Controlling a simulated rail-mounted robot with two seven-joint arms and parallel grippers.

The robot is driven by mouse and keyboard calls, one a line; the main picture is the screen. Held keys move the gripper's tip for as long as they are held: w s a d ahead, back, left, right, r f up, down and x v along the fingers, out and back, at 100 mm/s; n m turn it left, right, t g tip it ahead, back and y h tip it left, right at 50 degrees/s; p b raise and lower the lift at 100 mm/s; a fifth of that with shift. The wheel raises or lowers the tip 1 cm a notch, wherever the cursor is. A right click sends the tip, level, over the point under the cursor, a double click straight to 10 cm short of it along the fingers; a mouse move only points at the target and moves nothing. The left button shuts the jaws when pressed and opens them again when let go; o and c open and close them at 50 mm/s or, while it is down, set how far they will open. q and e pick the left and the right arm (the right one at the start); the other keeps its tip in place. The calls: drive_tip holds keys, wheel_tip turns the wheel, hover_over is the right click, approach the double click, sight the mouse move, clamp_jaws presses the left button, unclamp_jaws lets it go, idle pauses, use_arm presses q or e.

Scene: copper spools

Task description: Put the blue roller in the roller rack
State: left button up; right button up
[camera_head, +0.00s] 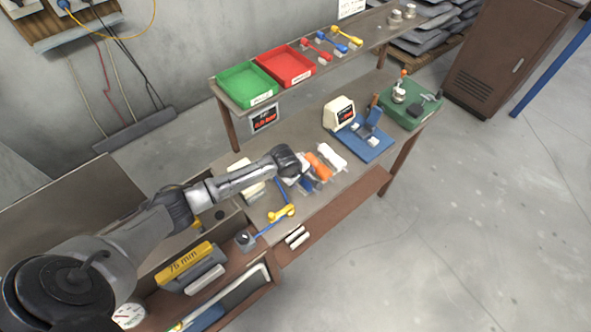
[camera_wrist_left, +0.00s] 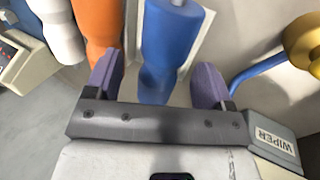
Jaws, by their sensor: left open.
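The blue roller (camera_head: 306,187) lies on the workbench beside the orange roller, mostly hidden by my left gripper (camera_head: 299,174). In the left wrist view the blue roller (camera_wrist_left: 167,45) runs between the two purple fingertips of my left gripper (camera_wrist_left: 157,78), which is open. Gaps show on both sides of the roller, and a pale flat surface shows behind it. The orange roller (camera_wrist_left: 98,22) and white roller (camera_wrist_left: 58,25) lie to its left. I cannot tell for sure which thing is the roller rack. My right gripper is not in view.
A yellow piece with a blue rod (camera_head: 281,213) lies near the bench's front edge. A blue stand with a cream block (camera_head: 340,110) and a green box (camera_head: 412,112) stand farther right. Green (camera_head: 247,82) and red (camera_head: 286,63) trays are on the raised shelf.

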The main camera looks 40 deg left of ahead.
use_arm(q)
drive_tip(key=p+v, duration=0.1)
drive_tip(key=v, duration=1.2)
